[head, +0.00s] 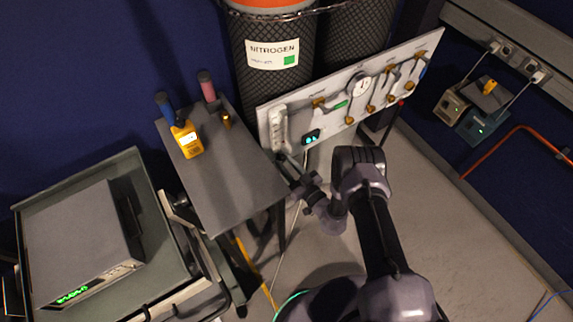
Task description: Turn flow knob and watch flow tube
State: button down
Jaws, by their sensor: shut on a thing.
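The flow tube (279,125) is a clear upright tube in a pale body at the left end of the white gas panel (333,123). A float level inside it is too small to read. My gripper (284,161) reaches to the panel's lower left, just under the flow tube. It is shut on what appears to be the flow knob, which the fingers hide. A small dark display with cyan digits (311,137) sits just right of the tube's lower part.
A nitrogen cylinder (275,75) stands behind the panel. A cart with a grey instrument (80,235) is at left. Floor at right is clear.

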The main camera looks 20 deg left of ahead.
jog(key=n+b, duration=0.1)
jog(key=n, duration=0.2)
jog(key=shift+f+b, duration=0.15)
jog(key=shift+b, duration=0.25)
jog(key=n+b, duration=0.1)
jog(key=n, duration=0.2)
jog(key=shift+s+n+h, duration=0.1)
jog(key=shift+n+h, duration=0.2)
jog(key=shift+n, duration=0.1)
jog(key=n+b, duration=0.1)
jog(key=n, duration=0.2)
jog(key=shift+n, duration=0.3)
jog(key=n, duration=0.3)
jog(key=shift+s+a+h+b, duration=0.1)
jog(key=shift+h+b, duration=0.2)
jog(key=n, duration=0.5)
jog(key=shift+b, duration=0.3)
jog(key=n+t, duration=0.1)
jog(key=n, duration=0.3)
jog(key=shift+n, duration=0.4)
jog(key=c, duration=1.1)
grip_release()
